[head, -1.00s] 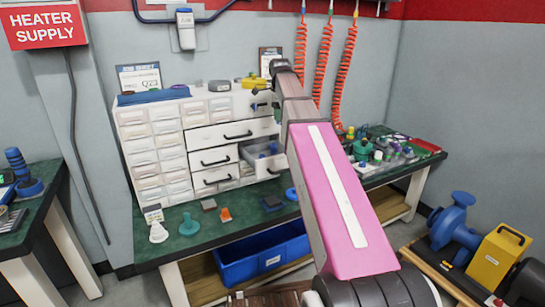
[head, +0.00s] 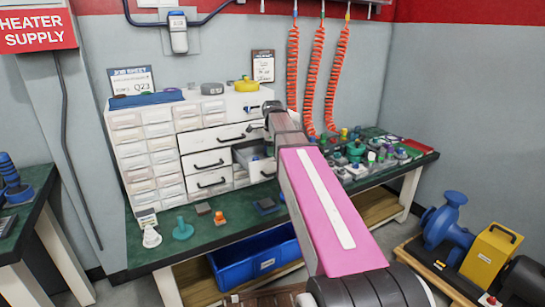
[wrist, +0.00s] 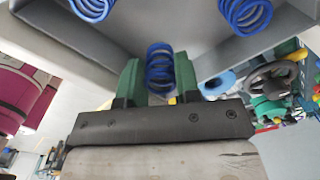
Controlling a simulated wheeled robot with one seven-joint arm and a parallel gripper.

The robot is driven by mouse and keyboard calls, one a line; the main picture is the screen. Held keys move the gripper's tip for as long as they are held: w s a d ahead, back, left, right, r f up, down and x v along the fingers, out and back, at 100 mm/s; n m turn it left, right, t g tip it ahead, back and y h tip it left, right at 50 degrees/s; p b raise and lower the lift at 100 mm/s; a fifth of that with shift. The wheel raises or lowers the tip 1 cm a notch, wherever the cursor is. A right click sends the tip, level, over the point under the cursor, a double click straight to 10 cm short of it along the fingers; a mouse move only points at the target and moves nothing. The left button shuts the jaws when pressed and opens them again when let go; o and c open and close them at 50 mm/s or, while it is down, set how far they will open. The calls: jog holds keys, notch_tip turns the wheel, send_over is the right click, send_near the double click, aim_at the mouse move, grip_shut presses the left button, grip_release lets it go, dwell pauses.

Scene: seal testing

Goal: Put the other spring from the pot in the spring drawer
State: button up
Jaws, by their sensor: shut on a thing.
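My gripper (wrist: 158,78) has green fingers closed on a blue coil spring (wrist: 159,62) in the wrist view. Behind it, the grey inside of a drawer (wrist: 50,38) fills the top of the view, with two more blue springs, one at the upper left (wrist: 92,8) and one at the upper right (wrist: 243,14). In the head view an open drawer (head: 262,172) sticks out of the white cabinet, with something blue inside. My gripper is above or close to this drawer. Its fingertips and the held spring are not clear there. I cannot pick out the pot.
The white drawer cabinet (head: 150,150) stands on a green bench (head: 150,250). Other drawers with black handles are shut. Small parts lie in front of the cabinet, and many green and coloured fittings (head: 355,150) crowd the bench at right. Orange coiled hoses (head: 318,75) hang behind.

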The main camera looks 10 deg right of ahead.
jog(key=shift+f, duration=1.25)
jog(key=o, duration=0.7)
jog(key=shift+f, duration=0.1)
notch_tip(320, 180, up, 12)
jog(key=shift+r, duration=0.15)
